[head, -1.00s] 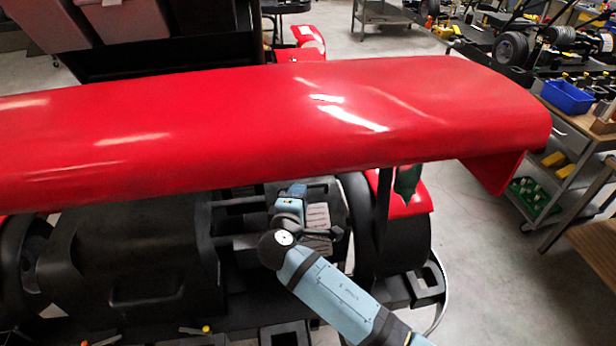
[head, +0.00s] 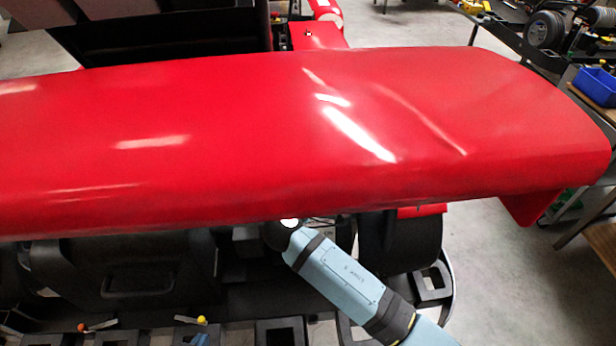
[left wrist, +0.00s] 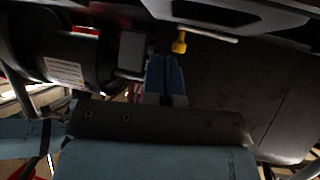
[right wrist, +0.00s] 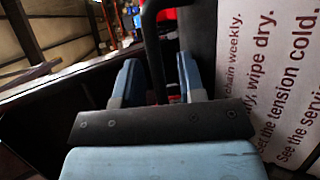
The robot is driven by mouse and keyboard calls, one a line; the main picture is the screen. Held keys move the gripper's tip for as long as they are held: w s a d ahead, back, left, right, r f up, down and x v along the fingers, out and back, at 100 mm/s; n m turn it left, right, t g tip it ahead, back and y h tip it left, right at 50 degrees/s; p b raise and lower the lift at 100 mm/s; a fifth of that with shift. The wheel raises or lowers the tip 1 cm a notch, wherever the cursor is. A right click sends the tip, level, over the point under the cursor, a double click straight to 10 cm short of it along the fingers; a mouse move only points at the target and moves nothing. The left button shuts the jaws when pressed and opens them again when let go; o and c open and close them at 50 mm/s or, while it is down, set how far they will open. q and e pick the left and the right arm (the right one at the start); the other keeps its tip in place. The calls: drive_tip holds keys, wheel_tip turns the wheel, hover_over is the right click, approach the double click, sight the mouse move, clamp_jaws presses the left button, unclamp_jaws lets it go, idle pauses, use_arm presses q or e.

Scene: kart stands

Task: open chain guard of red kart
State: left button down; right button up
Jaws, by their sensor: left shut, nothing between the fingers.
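The red kart shows in the head view mainly as its broad red wing (head: 250,140), which covers much of what lies below. My blue-grey arm reaches from the lower right to under the wing's edge, and its gripper is hidden there. In the right wrist view my right gripper (right wrist: 158,85) is open, with a black bar or handle (right wrist: 152,45) between its fingers. Beside it stands a pale label (right wrist: 272,75) with words on the chain. I cannot tell the chain guard's outline. In the left wrist view my left gripper (left wrist: 162,75) is shut and empty, under dark parts.
A black case with a handle (head: 135,270) sits under the wing. A yellow-tipped knob (left wrist: 180,43) is close to my left fingertips. A dark rounded part with a label (left wrist: 65,65) is to their left. Open floor (head: 490,280) lies right of the kart.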

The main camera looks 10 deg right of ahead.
clamp_jaws()
drive_tip(key=shift+w+r, duration=0.25)
drive_tip(key=shift+r, duration=0.05)
drive_tip(key=w+r+n+g+y, duration=0.1)
drive_tip(key=w+r+g, duration=0.4)
drive_tip(key=w, duration=0.7)
drive_tip(key=shift+w+r+n, duration=0.3)
drive_tip(key=shift+r, duration=0.1)
unclamp_jaws()
